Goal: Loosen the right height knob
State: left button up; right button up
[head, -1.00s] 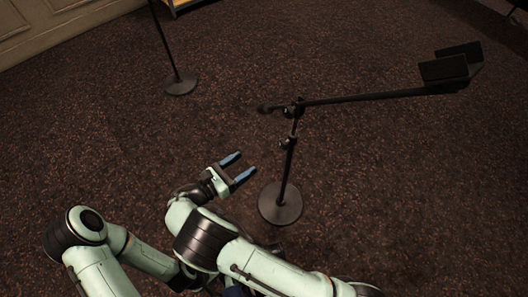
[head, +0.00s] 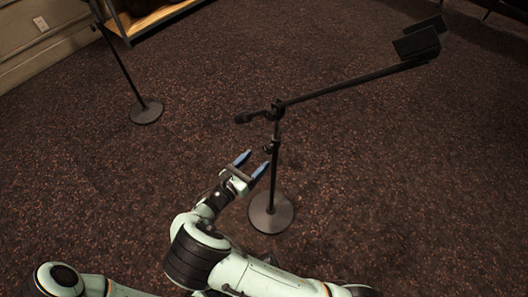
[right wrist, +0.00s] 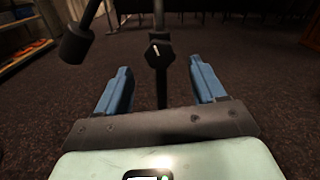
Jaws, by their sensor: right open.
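A black boom stand rises on a thin pole (head: 275,175) from a round base (head: 271,213). The height knob (head: 268,149) is a small dark lump on the pole below the boom clamp. In the right wrist view the knob (right wrist: 158,50) faces me with a pale mark on it, framed between the fingers but beyond their tips. My right gripper (head: 254,161) is open and empty, its blue fingers just left of the pole and pointing towards it. It also shows in the right wrist view (right wrist: 159,68). My left gripper is not in view.
The boom (head: 350,82) slants up right to a dark box-like head (head: 416,42); its counterweight (right wrist: 76,46) hangs left in the wrist view. Another stand (head: 146,112) is at the upper left, near a wooden shelf (head: 165,16). Carpet around the base is clear.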

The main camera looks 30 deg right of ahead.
aim_at(266, 151)
jog(key=x, duration=0.5)
jog(key=shift+d, duration=0.15)
jog(key=c, duration=1.1)
